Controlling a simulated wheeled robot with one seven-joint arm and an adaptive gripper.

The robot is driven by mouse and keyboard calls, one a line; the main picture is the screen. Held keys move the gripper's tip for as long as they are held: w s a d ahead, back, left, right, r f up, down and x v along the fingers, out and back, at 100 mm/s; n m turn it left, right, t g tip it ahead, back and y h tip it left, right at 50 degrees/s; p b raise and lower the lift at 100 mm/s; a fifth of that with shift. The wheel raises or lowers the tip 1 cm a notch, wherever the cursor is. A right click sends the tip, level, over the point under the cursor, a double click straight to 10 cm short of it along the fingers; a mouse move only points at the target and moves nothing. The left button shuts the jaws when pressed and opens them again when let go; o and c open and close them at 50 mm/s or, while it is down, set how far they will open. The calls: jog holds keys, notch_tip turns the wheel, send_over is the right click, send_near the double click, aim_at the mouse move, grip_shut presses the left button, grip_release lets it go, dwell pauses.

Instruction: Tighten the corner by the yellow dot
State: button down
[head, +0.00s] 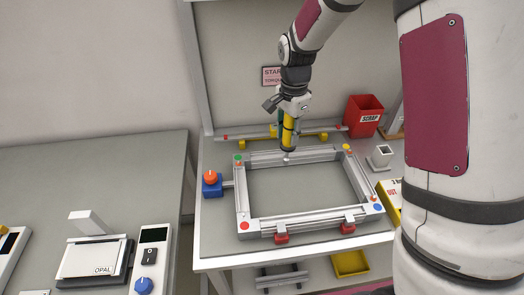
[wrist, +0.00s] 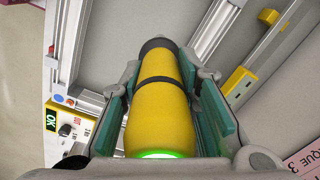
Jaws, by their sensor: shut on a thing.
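The grey metal frame (head: 310,222) lies on the bench with a coloured dot at each corner. The yellow dot (head: 346,147) is at its back right corner. The green dot (head: 238,160) is back left, the red dot (head: 244,225) front left, the blue dot (head: 377,208) front right. My gripper (head: 290,115) is shut on a yellow power screwdriver (wrist: 160,110), which points down near the back rail, between the green and yellow corners. A green ring glows on its near end in the wrist view. The screwdriver's tip contact is unclear.
Red clamps (head: 281,238) grip the front rail. A blue box with an orange knob (head: 210,177) stands left of the frame. A yellow rack (head: 316,138) is behind it. A red scrap bin (head: 364,112) is at the back right, and a small grey block (head: 381,155) stands right.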

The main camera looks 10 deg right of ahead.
jog(key=w+d+r+m+b, duration=0.1)
jog(key=w+d+m+b, duration=0.1)
jog(key=d, duration=1)
jog(key=w+d+m+b, duration=0.2)
jog(key=w+d+m, duration=0.1)
jog(key=d, duration=1)
jog(key=shift+w+r, duration=0.4)
jog(key=shift+w, duration=0.2)
jog(key=shift+d, duration=0.1)
jog(key=shift+f+b, duration=0.65)
jog(key=shift+f, duration=1.8)
jog(key=shift+f+b, duration=0.5)
jog(key=shift+f, duration=0.8)
jog(key=shift+r, duration=0.1)
